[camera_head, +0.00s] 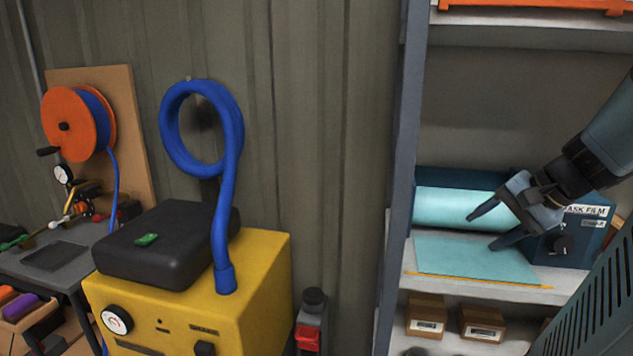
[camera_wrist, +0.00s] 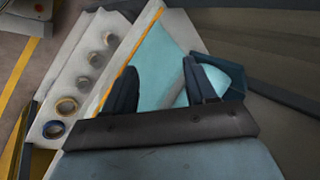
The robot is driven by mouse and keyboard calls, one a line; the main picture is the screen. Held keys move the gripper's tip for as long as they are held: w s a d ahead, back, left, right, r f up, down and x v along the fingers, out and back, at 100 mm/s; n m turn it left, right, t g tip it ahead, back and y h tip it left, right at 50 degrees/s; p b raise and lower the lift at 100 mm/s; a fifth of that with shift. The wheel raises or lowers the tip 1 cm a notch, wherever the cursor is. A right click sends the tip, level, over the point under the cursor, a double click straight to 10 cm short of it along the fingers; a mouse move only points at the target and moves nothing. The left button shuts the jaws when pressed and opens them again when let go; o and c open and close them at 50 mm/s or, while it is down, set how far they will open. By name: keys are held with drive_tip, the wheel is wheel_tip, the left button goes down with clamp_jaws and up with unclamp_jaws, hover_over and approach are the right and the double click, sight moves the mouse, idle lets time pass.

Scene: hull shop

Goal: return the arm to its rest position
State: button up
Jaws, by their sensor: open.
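My arm comes in from the right edge of the head view. My gripper (camera_head: 482,232) is open, with its two fingers apart and nothing between them. It is in front of the shelf, by the roll of teal film (camera_head: 455,207) and the sheet (camera_head: 470,258) drawn out from it. In the wrist view my gripper (camera_wrist: 165,82) shows its two dark fingers spread over the teal sheet (camera_wrist: 158,58). I cannot tell whether a fingertip touches the sheet.
The shelf upright (camera_head: 398,180) stands left of my gripper. A film box (camera_head: 575,235) sits behind it, and small cartons (camera_head: 427,316) stand on the shelf below. A yellow machine (camera_head: 255,275) with a blue hose (camera_head: 228,190) stands left.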

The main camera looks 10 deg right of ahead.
drive_tip(key=s+a+r+n+h, duration=0.1)
drive_tip(key=a+n+h, duration=0.1)
drive_tip(key=a+n, duration=0.3)
drive_tip(key=s+a+r+n+h, duration=0.1)
drive_tip(key=s+a+n+h, duration=0.1)
drive_tip(key=a+n, duration=0.4)
drive_tip(key=shift+s+a+g, duration=0.3)
drive_tip(key=shift+a, duration=2.1)
drive_tip(key=shift+c, duration=0.5)
drive_tip(key=shift+c, duration=0.8)
drive_tip(key=shift+d, duration=0.1)
